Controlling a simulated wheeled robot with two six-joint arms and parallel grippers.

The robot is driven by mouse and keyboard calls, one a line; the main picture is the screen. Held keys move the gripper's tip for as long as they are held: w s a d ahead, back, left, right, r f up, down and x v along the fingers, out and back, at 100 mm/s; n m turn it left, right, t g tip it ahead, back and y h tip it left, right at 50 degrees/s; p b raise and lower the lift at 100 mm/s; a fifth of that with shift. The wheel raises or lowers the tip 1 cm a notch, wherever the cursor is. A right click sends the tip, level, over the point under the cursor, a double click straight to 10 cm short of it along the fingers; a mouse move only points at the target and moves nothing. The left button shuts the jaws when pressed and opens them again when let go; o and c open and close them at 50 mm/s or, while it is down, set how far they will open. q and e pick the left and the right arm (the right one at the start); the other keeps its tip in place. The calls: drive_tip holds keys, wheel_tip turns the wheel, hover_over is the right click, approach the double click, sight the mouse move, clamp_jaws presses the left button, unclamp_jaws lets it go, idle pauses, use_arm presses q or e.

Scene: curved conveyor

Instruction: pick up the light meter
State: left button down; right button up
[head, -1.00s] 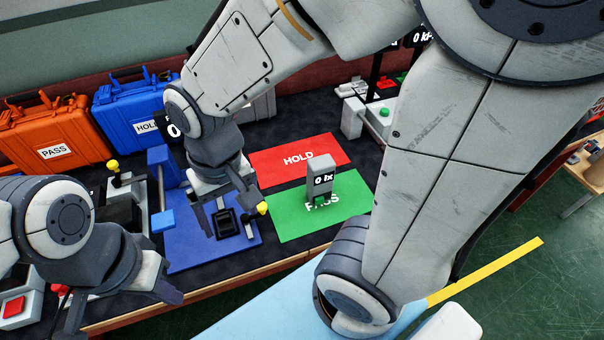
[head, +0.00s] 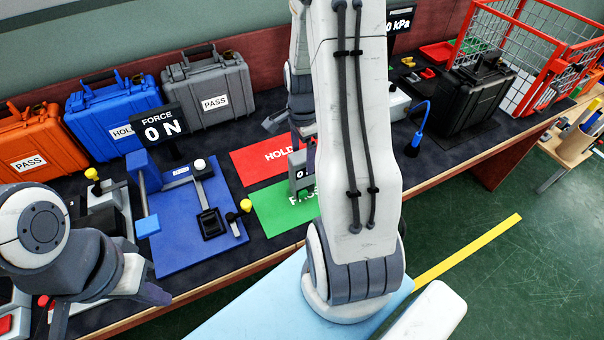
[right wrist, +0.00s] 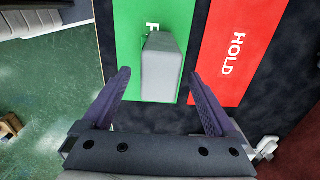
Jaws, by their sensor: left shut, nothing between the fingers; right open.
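The light meter (head: 302,174) is a grey upright block with a dark display. It stands on the green PASS mat (head: 268,211), partly hidden behind my right arm in the head view. In the right wrist view the light meter (right wrist: 163,65) shows from above, between and beyond the fingers. My right gripper (right wrist: 161,76) is open and empty, one finger to each side of the meter's near end, with gaps visible. In the head view my right gripper (head: 291,130) is mostly hidden by the arm. My left gripper (head: 110,300) is shut and empty at lower left.
A red HOLD mat (head: 255,162) lies beside the green one. A blue force-test plate (head: 180,238) with a "0 N" display (head: 162,130) is to the left. Orange, blue and grey cases (head: 208,88) line the back. A blue-tipped probe (head: 419,135) and black case stand right.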

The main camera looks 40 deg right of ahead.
sight(302, 175)
wheel_tip(302, 175, down, 6)
drive_tip(key=shift+a+r+p, duration=0.1)
drive_tip(key=shift+r+p, duration=0.05)
drive_tip(key=shift+p, duration=0.15)
clamp_jaws()
